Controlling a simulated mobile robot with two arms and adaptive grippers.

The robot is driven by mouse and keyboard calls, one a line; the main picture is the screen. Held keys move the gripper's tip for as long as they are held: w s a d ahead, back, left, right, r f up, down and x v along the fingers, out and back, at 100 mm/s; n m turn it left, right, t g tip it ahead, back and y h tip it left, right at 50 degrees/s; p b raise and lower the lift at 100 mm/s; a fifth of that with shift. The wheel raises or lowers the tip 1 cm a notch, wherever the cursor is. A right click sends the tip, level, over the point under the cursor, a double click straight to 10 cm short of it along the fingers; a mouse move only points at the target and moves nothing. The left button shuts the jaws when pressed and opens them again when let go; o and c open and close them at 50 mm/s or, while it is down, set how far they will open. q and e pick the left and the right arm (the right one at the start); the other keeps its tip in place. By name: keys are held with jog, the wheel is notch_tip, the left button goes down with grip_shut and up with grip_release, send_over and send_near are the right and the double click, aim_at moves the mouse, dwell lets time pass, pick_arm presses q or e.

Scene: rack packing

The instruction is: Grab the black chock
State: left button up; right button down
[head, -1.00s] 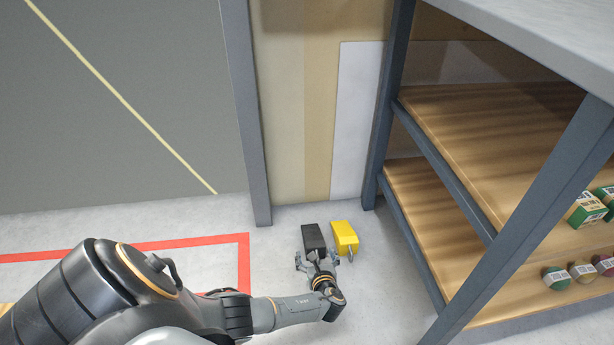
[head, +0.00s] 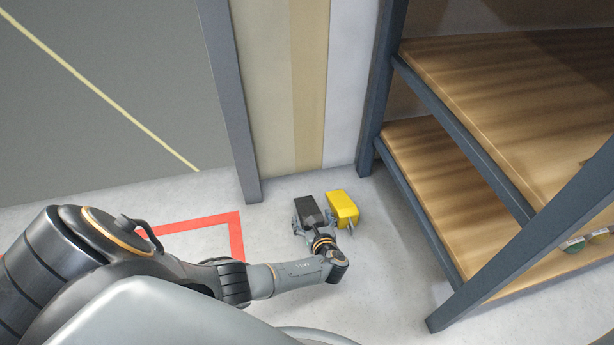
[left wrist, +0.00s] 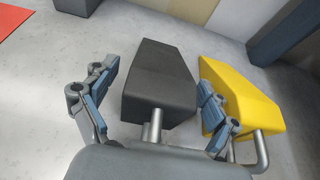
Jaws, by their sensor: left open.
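The black chock (head: 306,209) lies on the floor near the wall, with a metal handle rod at its near end. It also shows in the left wrist view (left wrist: 158,78). My left gripper (head: 309,226) is open, with one finger to the left of the chock's near end and the other to its right. In the left wrist view the gripper (left wrist: 155,105) shows a gap between the left finger and the chock. The right finger is close to the chock's right side and overlaps the yellow chock in the picture. My right gripper is not in view.
A yellow chock (head: 343,207) with its own handle lies just right of the black one. A shelf rack with a dark post (head: 379,105) and wooden shelves (head: 440,170) stands to the right. Red floor tape (head: 236,236) is to the left, with bare floor around it.

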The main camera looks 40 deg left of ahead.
pick_arm(q)
jog(key=shift+c, duration=0.4)
jog(key=c, duration=1.7)
jog(key=shift+r, duration=0.15)
